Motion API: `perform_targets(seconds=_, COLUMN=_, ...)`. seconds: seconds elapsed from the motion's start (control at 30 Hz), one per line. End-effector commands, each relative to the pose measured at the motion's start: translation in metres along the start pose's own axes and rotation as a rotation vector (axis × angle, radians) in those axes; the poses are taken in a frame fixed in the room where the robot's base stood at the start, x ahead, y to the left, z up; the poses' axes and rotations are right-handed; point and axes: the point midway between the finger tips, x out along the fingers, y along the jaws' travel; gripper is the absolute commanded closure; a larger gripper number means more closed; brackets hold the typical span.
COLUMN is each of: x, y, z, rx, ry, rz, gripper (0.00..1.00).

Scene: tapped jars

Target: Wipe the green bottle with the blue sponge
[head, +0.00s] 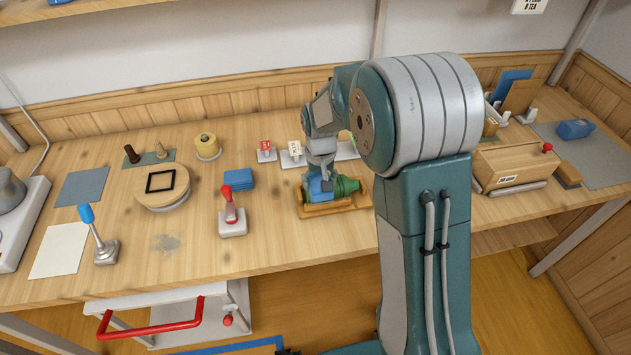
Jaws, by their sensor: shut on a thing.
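A green bottle (346,187) lies on its side on a wooden tray (336,208) near the front of the bench. My gripper (320,187) is over the left part of the bottle, pointing down. It is shut on a blue sponge (317,190), which sits at the bottle's side. The sponge appears to touch the bottle, but the exact contact is hidden. My arm covers part of the bench behind and right of the bottle.
A wooden box (514,168) is at right.

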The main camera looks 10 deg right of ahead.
Motion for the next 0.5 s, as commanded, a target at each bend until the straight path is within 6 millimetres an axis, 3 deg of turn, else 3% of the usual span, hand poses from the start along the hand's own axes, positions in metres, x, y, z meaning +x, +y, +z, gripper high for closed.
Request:
perform_targets(seconds=0.3, x=0.001, y=0.026, z=0.001, rx=0.002, ry=-0.002, rz=0.001, gripper=0.61)
perform_targets(seconds=0.5, x=0.001, y=0.032, z=0.001, rx=0.0, ry=-0.002, rz=0.001, gripper=0.61)
